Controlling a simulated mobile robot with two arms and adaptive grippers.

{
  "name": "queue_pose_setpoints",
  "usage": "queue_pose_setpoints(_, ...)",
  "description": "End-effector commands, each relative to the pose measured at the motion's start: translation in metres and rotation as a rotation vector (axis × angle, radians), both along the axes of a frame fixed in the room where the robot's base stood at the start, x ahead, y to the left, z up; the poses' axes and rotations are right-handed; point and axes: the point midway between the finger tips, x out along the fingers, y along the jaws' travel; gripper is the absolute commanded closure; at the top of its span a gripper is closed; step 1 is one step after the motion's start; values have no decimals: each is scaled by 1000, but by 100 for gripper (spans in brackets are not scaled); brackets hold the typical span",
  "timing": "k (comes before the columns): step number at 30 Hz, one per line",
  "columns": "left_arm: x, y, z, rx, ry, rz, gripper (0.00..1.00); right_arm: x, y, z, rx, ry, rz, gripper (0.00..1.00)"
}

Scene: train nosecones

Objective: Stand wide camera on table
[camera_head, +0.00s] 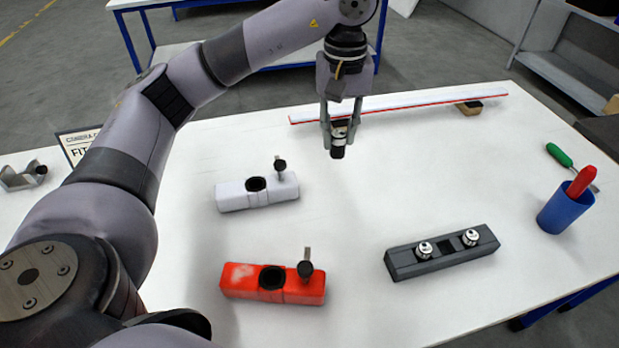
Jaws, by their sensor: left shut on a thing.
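My left gripper (340,127) points down over the white table (350,195), in front of the long white bar. It is shut on a small dark cylinder with a silver band, which looks like the wide camera (338,150). The camera is upright, lens end down, and seems to be held above the table top. The fingers partly hide it. My right gripper is not in view.
A white nosecone block (230,197) and a red one (240,281) lie left of centre. A dark block (410,265) with two silver cylinders, a blue cup (560,215) and a green-handled tool (559,154) are at right. A long white bar (400,101) lies behind. The table's middle is clear.

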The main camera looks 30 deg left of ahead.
Motion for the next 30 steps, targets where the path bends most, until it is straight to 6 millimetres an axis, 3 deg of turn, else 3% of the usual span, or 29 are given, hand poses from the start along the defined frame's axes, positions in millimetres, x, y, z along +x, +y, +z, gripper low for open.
queue_pose_setpoints(6, -2, 1, -45, 3, 8, 4, 100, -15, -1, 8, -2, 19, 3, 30)
queue_pose_setpoints(15, -2, 0, -123, 1, 6, 3, 100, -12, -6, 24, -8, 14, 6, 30)
queue_pose_setpoints(30, -1, 0, -188, 1, 3, 2, 100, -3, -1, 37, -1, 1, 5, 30)
